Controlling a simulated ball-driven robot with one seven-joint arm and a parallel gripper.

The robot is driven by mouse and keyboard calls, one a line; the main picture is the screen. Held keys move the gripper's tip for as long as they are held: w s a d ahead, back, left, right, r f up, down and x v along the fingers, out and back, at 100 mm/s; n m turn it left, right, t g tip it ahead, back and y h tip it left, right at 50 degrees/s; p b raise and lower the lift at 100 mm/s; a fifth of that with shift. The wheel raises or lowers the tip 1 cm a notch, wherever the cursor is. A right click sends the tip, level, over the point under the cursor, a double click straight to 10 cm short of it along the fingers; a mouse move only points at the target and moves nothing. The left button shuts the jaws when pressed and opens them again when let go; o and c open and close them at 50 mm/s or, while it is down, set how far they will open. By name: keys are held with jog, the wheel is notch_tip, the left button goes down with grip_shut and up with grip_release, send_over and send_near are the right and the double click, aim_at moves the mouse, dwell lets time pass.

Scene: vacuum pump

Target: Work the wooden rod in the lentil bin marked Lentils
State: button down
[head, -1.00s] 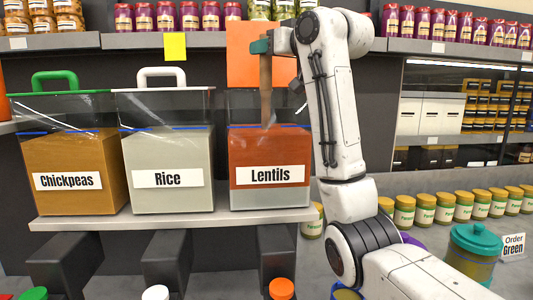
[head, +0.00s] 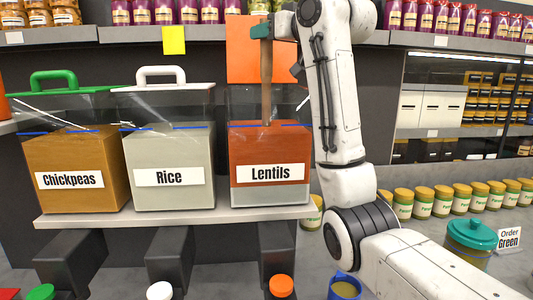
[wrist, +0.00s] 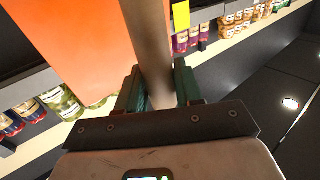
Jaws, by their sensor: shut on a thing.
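The lentil bin (head: 228,195) is a clear box with red-orange contents and a "Lentils" label (head: 270,173), on the shelf at the right of the row. The wooden rod (head: 266,85) stands nearly upright in it, its lower end hidden in the lentils. My gripper (head: 260,28) is above the bin, its green fingers shut on the rod's upper part. In the wrist view the rod (wrist: 150,45) runs between the green fingers (wrist: 158,88).
The rice bin (head: 168,150) and chickpea bin (head: 75,165) stand to the left on the same shelf (head: 180,216). Jars line the upper shelf (head: 150,40). An orange panel (head: 240,62) is behind the rod. A teal-lidded jar (head: 470,240) stands at lower right.

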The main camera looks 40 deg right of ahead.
aim_at(270, 48)
jog(key=shift+s+a+f+b, duration=0.15)
jog(key=shift+f+b, duration=0.7)
jog(key=shift+f, duration=0.8)
jog(key=shift+w+r+p, duration=0.2)
jog(key=shift+r+p, duration=0.6)
jog(key=shift+p, duration=0.1)
jog(key=shift+s+r+p, duration=0.1)
jog(key=shift+r+p, duration=0.8)
jog(key=shift+r, duration=0.35)
